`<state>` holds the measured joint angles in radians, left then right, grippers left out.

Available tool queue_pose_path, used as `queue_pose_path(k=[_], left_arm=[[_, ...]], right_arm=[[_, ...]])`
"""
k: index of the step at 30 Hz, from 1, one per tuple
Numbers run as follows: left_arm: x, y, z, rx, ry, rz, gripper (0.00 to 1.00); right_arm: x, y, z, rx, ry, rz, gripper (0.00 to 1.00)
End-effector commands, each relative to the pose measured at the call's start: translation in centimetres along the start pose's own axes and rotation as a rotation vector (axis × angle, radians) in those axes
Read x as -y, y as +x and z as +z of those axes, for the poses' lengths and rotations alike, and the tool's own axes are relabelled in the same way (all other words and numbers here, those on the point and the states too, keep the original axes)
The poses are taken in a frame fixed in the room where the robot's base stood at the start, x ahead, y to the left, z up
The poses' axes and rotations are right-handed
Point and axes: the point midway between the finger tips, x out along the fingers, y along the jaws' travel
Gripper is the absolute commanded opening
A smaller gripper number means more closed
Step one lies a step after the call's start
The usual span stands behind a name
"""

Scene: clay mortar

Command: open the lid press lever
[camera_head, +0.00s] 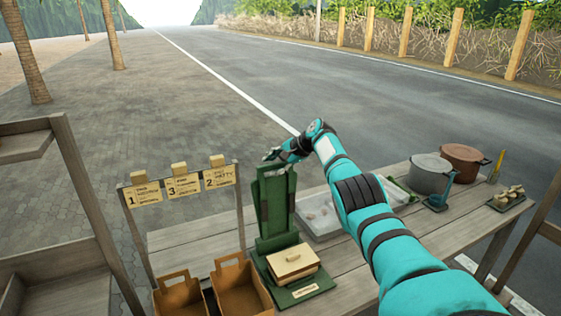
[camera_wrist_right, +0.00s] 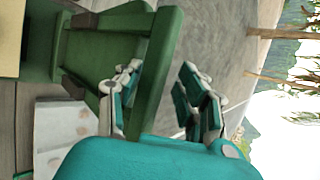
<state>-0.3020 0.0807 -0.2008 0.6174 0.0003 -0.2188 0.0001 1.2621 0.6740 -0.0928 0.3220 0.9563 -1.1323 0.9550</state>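The green lid press (camera_head: 274,205) stands on the wooden table, with an upright post and a flat base. A tan lidded box (camera_head: 292,262) sits on the base. The upright green part, which looks like the lever, fills the upper left of the right wrist view (camera_wrist_right: 160,50). My right gripper (camera_head: 273,155) is at the top of the upright. In the wrist view its two fingers (camera_wrist_right: 161,68) are spread apart, with a green bar showing between them. I cannot tell whether they touch it. My left gripper is not in view.
A white tray (camera_head: 318,236) lies right of the press, partly behind my arm. A grey pot (camera_head: 430,174) and a brown pot (camera_head: 464,160) stand at the far right. Brown bags (camera_head: 240,290) are left of the press, below number signs (camera_head: 183,186).

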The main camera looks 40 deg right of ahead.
Motion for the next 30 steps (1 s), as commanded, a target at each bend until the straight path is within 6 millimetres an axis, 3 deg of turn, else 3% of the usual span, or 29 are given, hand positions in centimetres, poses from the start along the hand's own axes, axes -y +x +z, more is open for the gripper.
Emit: queue_pose_path(k=[8, 21, 30], left_arm=[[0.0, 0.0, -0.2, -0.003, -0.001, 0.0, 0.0], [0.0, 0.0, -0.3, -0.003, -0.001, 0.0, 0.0], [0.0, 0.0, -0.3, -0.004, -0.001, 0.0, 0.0]], right_arm=[[0.1, -2.1, -0.2, -0.004, -0.004, -0.005, 0.38], [0.2, -10.5, -0.3, -0.005, 0.0, -0.007, 0.38], [0.0, -12.1, -0.3, -0.003, 0.002, -0.004, 0.38]])
